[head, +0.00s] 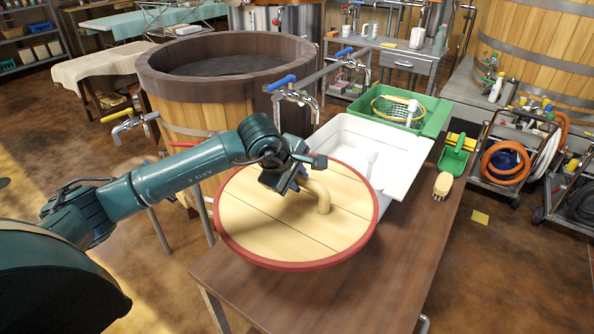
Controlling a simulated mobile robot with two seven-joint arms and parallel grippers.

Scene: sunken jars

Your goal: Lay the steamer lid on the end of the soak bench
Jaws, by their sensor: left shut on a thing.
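The steamer lid (300,228) is a round disc of pale wooden planks with a red rim and an arched wooden handle on top. My left gripper (297,186) is shut on the lid's handle, at its left part. The lid is over the near part of the brown soak bench (410,270); its left side reaches past the bench's left edge. I cannot tell whether the lid touches the bench top. My right gripper is not in the view.
A white sink tray (400,190) is just behind the lid, with a green crate (437,122) beyond it. A green dustpan (454,157) and a brush (443,185) lie on the right edge. A large wooden vat (190,110) with taps stands at the left. The bench's near right is bare.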

